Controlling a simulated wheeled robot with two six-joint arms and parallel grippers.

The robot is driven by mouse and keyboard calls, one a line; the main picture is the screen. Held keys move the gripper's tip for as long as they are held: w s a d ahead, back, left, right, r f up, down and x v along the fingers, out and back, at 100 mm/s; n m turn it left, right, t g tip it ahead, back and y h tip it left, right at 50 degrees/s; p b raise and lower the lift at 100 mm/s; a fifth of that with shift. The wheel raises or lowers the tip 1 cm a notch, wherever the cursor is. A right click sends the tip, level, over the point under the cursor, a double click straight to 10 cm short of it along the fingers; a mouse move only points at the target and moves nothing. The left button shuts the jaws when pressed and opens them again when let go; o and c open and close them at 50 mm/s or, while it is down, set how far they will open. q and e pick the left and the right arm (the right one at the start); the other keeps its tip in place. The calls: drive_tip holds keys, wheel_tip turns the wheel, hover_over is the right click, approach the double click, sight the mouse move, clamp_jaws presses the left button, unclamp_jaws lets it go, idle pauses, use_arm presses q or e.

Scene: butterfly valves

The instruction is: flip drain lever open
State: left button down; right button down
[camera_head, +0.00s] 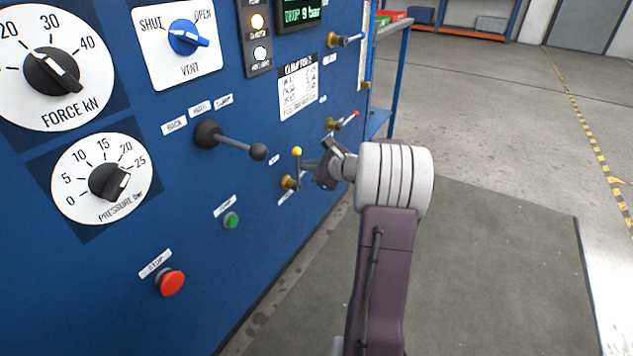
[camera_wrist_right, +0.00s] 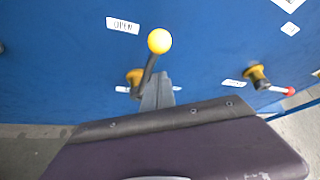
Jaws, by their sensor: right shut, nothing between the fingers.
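A lever with a yellow ball knob (camera_head: 297,152) stands upright on a brass valve body (camera_head: 288,182) on the blue panel. I take it for the drain lever, though its name label is too small to read. In the right wrist view the yellow knob (camera_wrist_right: 159,41) tops a dark stem that rises, leaning right, from the brass body, with an "OPEN" label to its upper left. My right gripper (camera_head: 308,164) is shut and empty, just right of the lever. Its fingers (camera_wrist_right: 158,90) overlap the lower stem in the wrist view; I cannot tell whether they touch. My left gripper is out of view.
A red-tipped lever (camera_head: 347,121) sits higher on the panel, right of the yellow one. A grey ball-ended lever (camera_head: 235,144), a green button (camera_head: 231,220) and a red stop button (camera_head: 171,283) are to the left. Open floor (camera_head: 490,270) lies right of the panel.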

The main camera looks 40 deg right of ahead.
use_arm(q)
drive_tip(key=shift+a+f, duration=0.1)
use_arm(e)
drive_tip(key=shift+a+f, duration=0.1)
drive_tip(key=shift+a, duration=0.25)
